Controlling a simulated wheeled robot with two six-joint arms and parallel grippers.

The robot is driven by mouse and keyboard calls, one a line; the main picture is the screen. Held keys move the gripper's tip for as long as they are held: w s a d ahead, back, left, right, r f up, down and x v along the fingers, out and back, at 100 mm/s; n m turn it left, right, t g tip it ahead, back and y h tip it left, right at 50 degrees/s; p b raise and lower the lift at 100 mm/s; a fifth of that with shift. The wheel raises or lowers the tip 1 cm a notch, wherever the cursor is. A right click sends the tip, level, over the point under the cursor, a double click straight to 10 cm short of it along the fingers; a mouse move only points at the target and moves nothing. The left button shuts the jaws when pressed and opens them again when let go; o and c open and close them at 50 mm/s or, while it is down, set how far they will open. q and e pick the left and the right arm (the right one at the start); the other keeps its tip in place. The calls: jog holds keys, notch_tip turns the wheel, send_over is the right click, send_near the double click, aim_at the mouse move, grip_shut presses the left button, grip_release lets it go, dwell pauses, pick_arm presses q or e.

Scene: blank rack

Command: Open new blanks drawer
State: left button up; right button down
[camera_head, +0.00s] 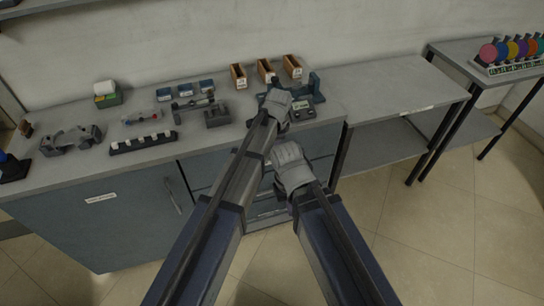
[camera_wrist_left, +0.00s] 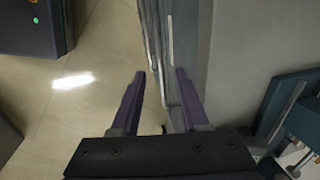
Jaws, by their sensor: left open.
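The drawer unit (camera_head: 202,174) is in the bench front, mostly hidden behind my arms in the head view. Its drawers look shut; which is the new blanks drawer cannot be read. In the left wrist view, drawer handles (camera_wrist_left: 171,45) run along the front. My left gripper (camera_wrist_left: 160,72) is open there, with a handle bar showing between or just beyond its fingers; contact cannot be told. In the head view my left wrist is above the bench's front edge, its fingers hidden. My right gripper (camera_head: 291,167) is in front of the drawers, its fingers not clear.
The bench top (camera_head: 235,130) holds three cardboard bins (camera_head: 266,71), blue trays (camera_head: 187,89), a black rack (camera_head: 143,143) and a blue fixture (camera_head: 312,88) close to my left wrist. A lower table (camera_head: 385,88) stands at right. The floor (camera_head: 440,240) in front is clear.

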pick_arm(q)
jog(key=shift+f, duration=0.15)
jog(key=f+b, duration=0.2)
jog(key=w+f+b, duration=0.1)
jog(key=f+b, duration=0.4)
jog(key=shift+w+a+f+b, duration=0.2)
jog(key=shift+a+f+b, duration=0.05)
jog(key=shift+a+b, duration=0.1)
grip_shut()
dwell(1.3)
